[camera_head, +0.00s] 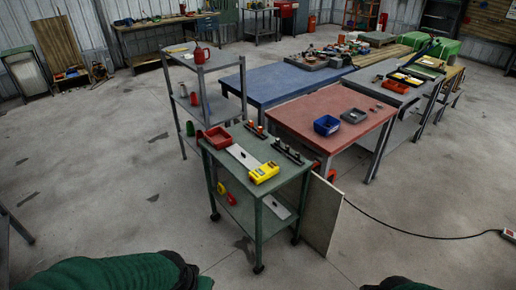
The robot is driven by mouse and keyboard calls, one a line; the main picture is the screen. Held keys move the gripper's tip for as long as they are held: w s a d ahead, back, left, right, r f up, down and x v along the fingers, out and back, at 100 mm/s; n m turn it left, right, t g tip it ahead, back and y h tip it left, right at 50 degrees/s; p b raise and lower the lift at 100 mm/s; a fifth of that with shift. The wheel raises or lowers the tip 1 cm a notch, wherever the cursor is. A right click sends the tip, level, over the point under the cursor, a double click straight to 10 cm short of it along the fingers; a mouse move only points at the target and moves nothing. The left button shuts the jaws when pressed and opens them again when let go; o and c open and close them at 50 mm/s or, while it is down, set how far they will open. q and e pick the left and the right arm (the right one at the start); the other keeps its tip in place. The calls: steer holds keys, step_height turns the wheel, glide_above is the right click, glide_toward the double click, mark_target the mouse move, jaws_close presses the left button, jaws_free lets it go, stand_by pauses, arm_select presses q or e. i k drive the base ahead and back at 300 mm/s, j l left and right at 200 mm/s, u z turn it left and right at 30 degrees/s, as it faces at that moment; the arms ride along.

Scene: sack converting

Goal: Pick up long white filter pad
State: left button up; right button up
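A long white flat strip (243,157), which looks like the filter pad, lies on the top of a green wheeled cart (222,168) in front of me. It runs diagonally, and its near end meets a yellow box (264,173), so I cannot tell how far it extends there. Another pale, long flat piece (277,207) lies on the cart's lower shelf, partly hidden by the top. Neither of my grippers shows in the head view. Dark green rounded parts at the bottom edge seem to be my own body.
A red bin (217,138) and dark racks (287,152) share the cart top. A grey shelf stand (204,68) is behind left. A red-topped table (330,125) with a blue bin (327,125) stands right. A panel (322,213) leans beside the cart. Floor in front is clear.

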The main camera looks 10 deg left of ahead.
mark_target(250, 163)
steer(key=i+j+z, duration=0.1)
steer(key=i+j, duration=0.25)
steer(key=i, duration=0.25)
steer(key=i+j+z, duration=0.1)
steer(key=i+j, duration=0.25)
steer(key=i, duration=0.2)
steer(key=i+j, duration=0.2)
steer(key=j, duration=0.2)
steer(key=i+j, duration=0.15)
steer(key=j, duration=0.2)
steer(key=i+j+z, duration=0.1)
steer(key=j, duration=0.3)
steer(key=i+j, duration=0.45)
steer(key=j, duration=0.3)
steer(key=i+j+z, duration=0.1)
steer(key=j, duration=0.3)
steer(key=i+j, duration=0.25)
steer(key=j, duration=0.15)
